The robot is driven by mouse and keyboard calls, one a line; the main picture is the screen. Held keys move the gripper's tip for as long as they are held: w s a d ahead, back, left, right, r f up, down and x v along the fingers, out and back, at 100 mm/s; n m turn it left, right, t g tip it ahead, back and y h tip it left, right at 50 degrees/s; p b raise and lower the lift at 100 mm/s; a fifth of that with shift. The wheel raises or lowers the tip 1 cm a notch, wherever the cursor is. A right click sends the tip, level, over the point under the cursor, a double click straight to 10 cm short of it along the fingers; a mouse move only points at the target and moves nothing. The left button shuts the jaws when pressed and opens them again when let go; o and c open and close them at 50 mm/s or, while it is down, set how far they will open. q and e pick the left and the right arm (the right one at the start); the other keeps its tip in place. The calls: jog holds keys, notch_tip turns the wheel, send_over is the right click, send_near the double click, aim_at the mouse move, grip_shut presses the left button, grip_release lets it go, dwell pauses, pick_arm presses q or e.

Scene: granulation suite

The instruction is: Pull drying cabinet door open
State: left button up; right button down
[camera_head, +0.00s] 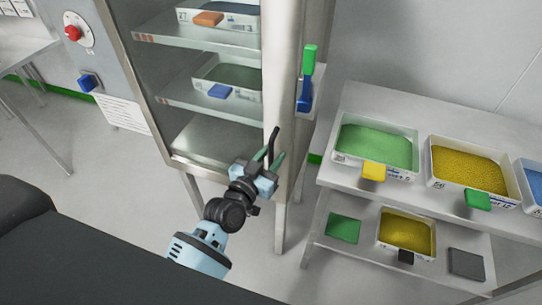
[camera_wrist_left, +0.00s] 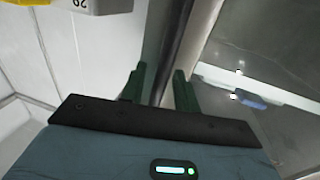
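The drying cabinet (camera_head: 138,75) stands at the upper left, with shelves showing behind its front. Its door (camera_head: 282,75) has a pale upright frame edge and looks closed. A dark bar handle (camera_head: 272,143) is low on that edge; it also shows in the left wrist view (camera_wrist_left: 183,35). My left gripper (camera_head: 264,163) is at the handle. In the left wrist view, its green fingers (camera_wrist_left: 158,88) are apart, with the bar running down between them and a gap visible. Whether either finger touches the bar cannot be told. My right gripper is not in view.
A rack (camera_head: 332,175) with trays of green and yellow granules stands close to the right of the cabinet. A blue and green fitting (camera_head: 306,78) is on the cabinet's side. Pale floor (camera_head: 110,195) is open in front, left of my arm.

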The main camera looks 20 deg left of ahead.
pick_arm(q)
grip_shut()
jog(key=shift+s, duration=0.1)
